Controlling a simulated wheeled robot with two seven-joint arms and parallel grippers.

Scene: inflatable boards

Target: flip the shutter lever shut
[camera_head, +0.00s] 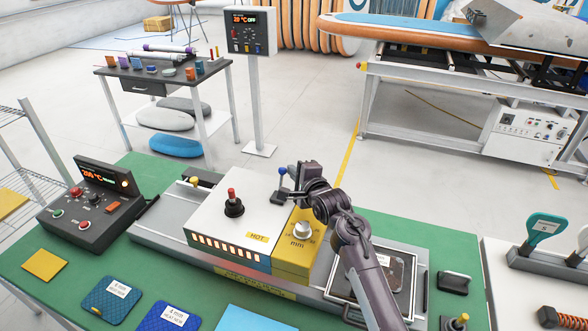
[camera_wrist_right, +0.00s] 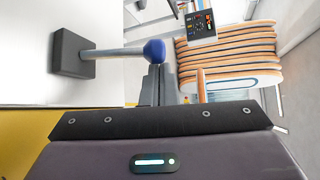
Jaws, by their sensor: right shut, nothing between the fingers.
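A lever with a blue ball knob (camera_head: 283,170) stands at the far right edge of the white machine housing (camera_head: 215,215). In the right wrist view the blue knob (camera_wrist_right: 154,52) sits on a grey rod (camera_wrist_right: 115,54) that comes from a black base (camera_wrist_right: 72,53). My right gripper (camera_head: 295,174) is shut and empty beside the lever. In the wrist view its fingertips (camera_wrist_right: 155,84) are close to the knob; I cannot tell whether they touch it. My left gripper is not in view.
A red-topped lever (camera_head: 232,200) stands on the housing near a yellow block with a white knob (camera_head: 302,231). A control box (camera_head: 92,207) is at left. A framed dark plate (camera_head: 398,275) lies at right.

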